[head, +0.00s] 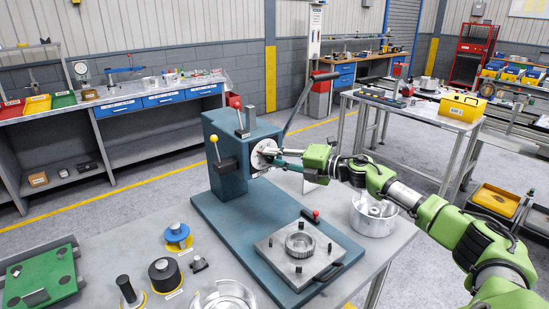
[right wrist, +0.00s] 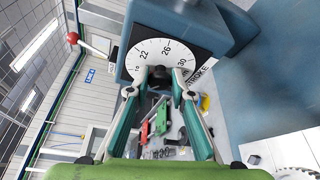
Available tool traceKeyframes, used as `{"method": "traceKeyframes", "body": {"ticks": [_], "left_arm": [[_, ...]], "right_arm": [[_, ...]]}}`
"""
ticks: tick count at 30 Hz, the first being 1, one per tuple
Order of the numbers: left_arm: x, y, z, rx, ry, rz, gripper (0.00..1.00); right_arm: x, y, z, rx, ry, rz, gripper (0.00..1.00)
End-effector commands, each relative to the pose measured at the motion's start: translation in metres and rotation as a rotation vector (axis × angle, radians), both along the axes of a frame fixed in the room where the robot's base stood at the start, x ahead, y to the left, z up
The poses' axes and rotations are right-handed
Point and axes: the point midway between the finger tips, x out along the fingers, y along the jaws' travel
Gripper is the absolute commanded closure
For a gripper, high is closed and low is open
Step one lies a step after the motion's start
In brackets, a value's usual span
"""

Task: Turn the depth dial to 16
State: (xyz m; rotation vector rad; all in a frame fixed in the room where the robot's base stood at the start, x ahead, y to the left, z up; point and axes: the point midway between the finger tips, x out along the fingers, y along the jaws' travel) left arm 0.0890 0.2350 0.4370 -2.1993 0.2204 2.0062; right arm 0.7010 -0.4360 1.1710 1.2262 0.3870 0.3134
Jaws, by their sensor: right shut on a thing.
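The depth dial (head: 259,160) is a white disc on the side of the blue-grey press (head: 228,135). In the right wrist view the dial face (right wrist: 151,50) shows the numbers 22, 26 and 30, with a smaller mark at its left edge that I cannot read surely. A dark knob (right wrist: 160,72) sits at the dial's centre. My right gripper (head: 277,157) is at the dial, and in the right wrist view its two fingertips (right wrist: 159,78) are closed on either side of the knob. The dial's lower part is hidden by the fingers. My left gripper is out of view.
The press stands on a grey table (head: 112,255). A metal fixture plate (head: 285,262) lies on its base, with a metal bowl (head: 372,222) to the right. A blue-topped part (head: 177,235), black weights and a green pallet (head: 40,277) lie at the left.

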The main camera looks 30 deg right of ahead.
Motion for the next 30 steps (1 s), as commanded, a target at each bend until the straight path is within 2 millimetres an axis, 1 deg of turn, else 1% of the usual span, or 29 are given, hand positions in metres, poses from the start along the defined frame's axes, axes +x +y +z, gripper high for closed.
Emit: {"method": "traceKeyframes", "body": {"ticks": [3,4,5,6,15,19,23,30], "left_arm": [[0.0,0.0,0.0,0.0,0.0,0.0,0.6],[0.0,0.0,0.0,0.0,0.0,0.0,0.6],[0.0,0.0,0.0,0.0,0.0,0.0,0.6],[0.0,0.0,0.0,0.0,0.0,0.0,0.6],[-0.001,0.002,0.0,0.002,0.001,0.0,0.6],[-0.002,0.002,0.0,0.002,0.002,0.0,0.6],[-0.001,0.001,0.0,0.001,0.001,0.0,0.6],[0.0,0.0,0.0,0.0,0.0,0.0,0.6]], "right_arm": [[0.0,0.001,-0.002,-0.001,0.004,0.003,1.0],[0.0,0.001,-0.002,-0.001,0.004,0.003,0.74],[-0.001,0.001,-0.002,-0.001,0.004,0.003,0.66],[0.0,0.001,-0.002,0.001,0.004,0.003,0.62],[0.0,0.0,-0.001,0.001,0.002,0.001,0.62],[-0.005,-0.002,-0.001,0.001,0.003,0.0,0.62],[-0.016,-0.009,-0.001,0.0,0.006,-0.001,0.62],[-0.044,-0.022,0.002,0.001,0.007,-0.001,0.62]]}}
